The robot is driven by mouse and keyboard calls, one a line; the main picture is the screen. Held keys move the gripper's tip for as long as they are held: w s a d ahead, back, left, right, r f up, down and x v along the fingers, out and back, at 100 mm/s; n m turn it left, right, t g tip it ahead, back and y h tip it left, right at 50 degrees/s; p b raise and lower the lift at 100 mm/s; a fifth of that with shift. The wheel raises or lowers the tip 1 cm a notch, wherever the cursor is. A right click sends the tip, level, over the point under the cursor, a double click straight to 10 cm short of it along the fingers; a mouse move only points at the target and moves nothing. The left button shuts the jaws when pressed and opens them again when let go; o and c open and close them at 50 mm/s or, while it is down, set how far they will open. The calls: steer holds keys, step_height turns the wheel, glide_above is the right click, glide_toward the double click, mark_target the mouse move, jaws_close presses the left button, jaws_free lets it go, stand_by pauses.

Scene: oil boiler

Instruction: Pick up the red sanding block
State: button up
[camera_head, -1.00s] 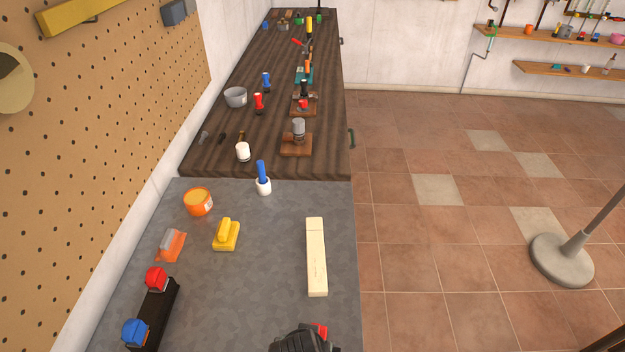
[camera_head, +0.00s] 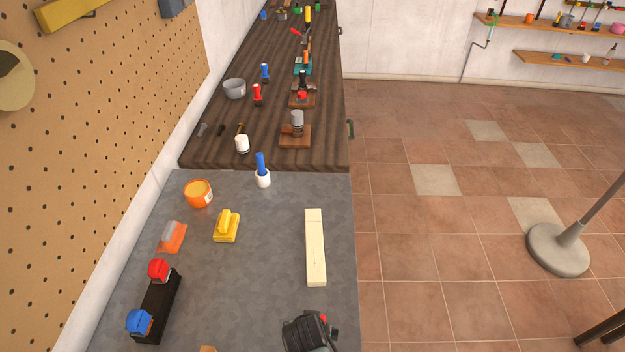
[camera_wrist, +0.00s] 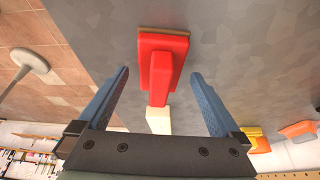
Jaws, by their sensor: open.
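The red sanding block (camera_wrist: 158,68) lies on the grey bench top in the wrist view, with its handle upward and a tan edge at its base. My gripper (camera_wrist: 160,73) is open and empty. Its two blue fingers appear on either side of the block, with gaps on both sides. I cannot tell how far above the block the fingertips are. In the head view, the dark end of my arm hides most of the block, and only a small red part (camera_head: 323,318) shows beside it.
A cream bar (camera_head: 315,248) lies just beyond the block. To the left are a yellow block (camera_head: 227,226), an orange scraper (camera_head: 172,237), an orange tin (camera_head: 198,194) and a black holder (camera_head: 157,306) with red and blue items. Bare bench lies between.

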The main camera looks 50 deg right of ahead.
steer(key=shift+f, duration=0.1)
steer(key=c, duration=1.5)
step_height(320, 180, up, 10)
steer(key=shift+r+b, duration=0.1)
steer(key=shift+b, duration=0.5)
